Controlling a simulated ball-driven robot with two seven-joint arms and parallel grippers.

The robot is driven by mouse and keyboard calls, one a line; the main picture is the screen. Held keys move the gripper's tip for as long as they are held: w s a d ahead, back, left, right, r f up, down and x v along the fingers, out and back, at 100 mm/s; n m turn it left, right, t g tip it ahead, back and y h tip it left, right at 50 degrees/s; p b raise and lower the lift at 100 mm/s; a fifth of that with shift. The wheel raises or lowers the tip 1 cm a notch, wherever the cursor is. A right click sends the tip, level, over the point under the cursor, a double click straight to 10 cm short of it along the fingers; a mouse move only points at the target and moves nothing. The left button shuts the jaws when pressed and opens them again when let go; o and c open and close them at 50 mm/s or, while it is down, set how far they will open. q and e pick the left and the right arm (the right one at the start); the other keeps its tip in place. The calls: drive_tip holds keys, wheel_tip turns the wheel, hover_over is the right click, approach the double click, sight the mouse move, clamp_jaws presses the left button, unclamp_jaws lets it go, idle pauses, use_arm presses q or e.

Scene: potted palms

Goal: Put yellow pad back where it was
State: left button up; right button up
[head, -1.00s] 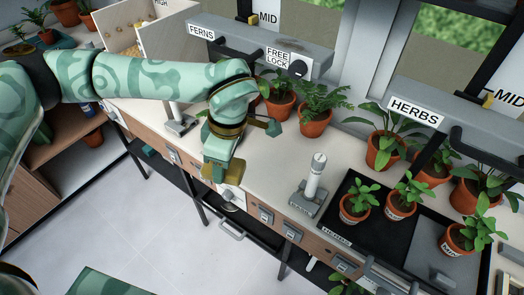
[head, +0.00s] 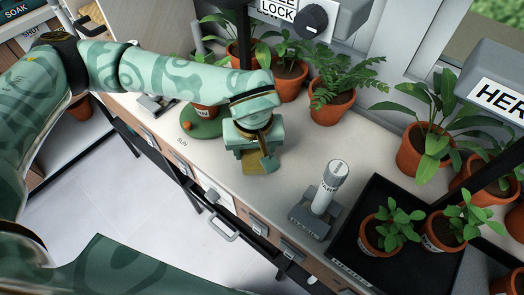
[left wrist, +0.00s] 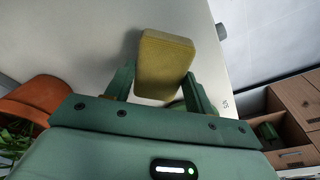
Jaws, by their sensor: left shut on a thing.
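The yellow pad (left wrist: 165,62) is a rounded block held between the two fingers of my left gripper (left wrist: 160,88) in the left wrist view. In the head view, the left gripper (head: 243,166) is over the pale counter (head: 290,150), near its front edge. Part of the pad (head: 226,165) shows below the gripper there; the rest is hidden. I cannot tell whether the pad touches the counter. My right gripper is not in view.
A grey stand with a white-handled tool (head: 322,195) is right of the gripper. A black tray (head: 352,225) with potted plants lies farther right. A green saucer (head: 205,127) with a pot is at left. Several potted plants line the back.

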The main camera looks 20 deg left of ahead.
sight(261, 152)
use_arm(q)
drive_tip(key=shift+w+d, duration=0.25)
drive_tip(key=shift+w, duration=0.3)
drive_tip(key=shift+w+d, duration=0.2)
drive_tip(key=shift+w, duration=0.3)
wheel_tip(261, 152, down, 4)
drive_tip(key=shift+r+b, duration=0.1)
drive_tip(key=shift+b, duration=0.8)
drive_tip(key=shift+r, duration=0.15)
drive_tip(key=o, duration=0.9)
drive_tip(key=shift+o, duration=0.2)
